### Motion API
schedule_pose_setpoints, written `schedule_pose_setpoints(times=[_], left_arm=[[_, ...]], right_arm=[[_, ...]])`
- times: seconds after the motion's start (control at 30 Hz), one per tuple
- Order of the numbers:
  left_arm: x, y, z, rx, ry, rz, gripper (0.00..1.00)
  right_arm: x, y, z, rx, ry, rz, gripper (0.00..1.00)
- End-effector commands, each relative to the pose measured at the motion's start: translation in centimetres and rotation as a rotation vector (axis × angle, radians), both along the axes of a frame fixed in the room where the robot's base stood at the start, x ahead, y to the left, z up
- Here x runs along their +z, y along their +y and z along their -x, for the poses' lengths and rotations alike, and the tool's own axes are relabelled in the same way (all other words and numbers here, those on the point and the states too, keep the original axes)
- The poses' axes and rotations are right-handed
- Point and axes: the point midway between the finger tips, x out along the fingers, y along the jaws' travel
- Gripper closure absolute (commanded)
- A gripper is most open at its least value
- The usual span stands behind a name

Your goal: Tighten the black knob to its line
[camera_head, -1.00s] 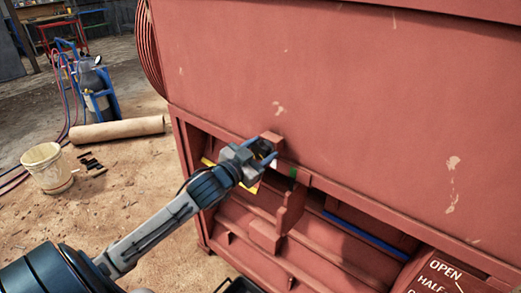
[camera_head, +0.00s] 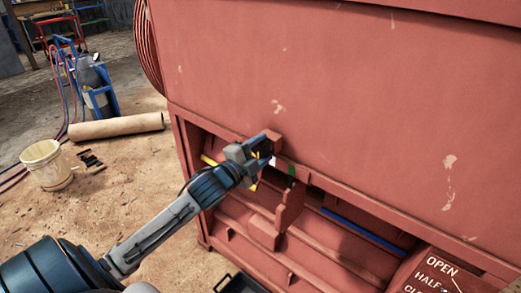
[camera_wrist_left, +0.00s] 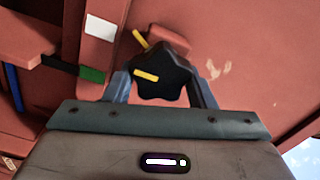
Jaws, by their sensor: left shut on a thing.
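The black knob (camera_wrist_left: 162,79) is star-shaped and sits between the two fingers of my left gripper in the left wrist view. A yellow mark (camera_wrist_left: 146,75) lies on its face. A second yellow line (camera_wrist_left: 141,40) is on the red part just above it, and the two marks do not line up exactly. My left gripper (camera_head: 268,146) is shut on the knob at the front of the red crusher (camera_head: 320,90); it also shows in the left wrist view (camera_wrist_left: 162,88). In the head view the knob is mostly hidden by the gripper.
Below the gripper is an open recess with red ribs, a blue bar (camera_head: 362,229) and a green patch (camera_head: 291,170). A label panel reading OPEN and HALF (camera_head: 440,272) is at lower right. A bucket (camera_head: 46,164) and cardboard tube (camera_head: 116,126) lie on the ground at left.

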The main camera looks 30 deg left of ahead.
Motion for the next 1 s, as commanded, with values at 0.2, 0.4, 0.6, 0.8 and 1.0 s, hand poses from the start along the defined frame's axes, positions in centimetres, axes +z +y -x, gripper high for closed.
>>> schedule_pose_setpoints(times=[0.2, 0.4, 0.6, 0.8, 1.0], left_arm=[[-0.22, -0.05, 0.01, 0.0, -0.015, -0.193, 0.73], [-0.32, -0.05, 0.02, 0.0, -0.027, -0.345, 0.73], [-0.39, -0.03, 0.02, 0.0, -0.034, -0.45, 0.73], [-0.42, -0.02, 0.02, 0.0, -0.038, -0.508, 0.73], [-0.45, -0.01, 0.02, 0.0, -0.039, -0.528, 0.73]], right_arm=[[-0.25, 0.0, -0.01, 0.0, 0.0, 0.0, 0.64], [-0.44, 0.0, -0.01, 0.0, 0.0, 0.0, 0.64], [-0.59, 0.0, -0.03, 0.0, 0.0, 0.0, 0.64], [-0.66, 0.01, -0.03, 0.0, -0.001, 0.0, 0.64], [-0.68, 0.02, -0.04, 0.0, -0.001, 0.0, 0.64]])
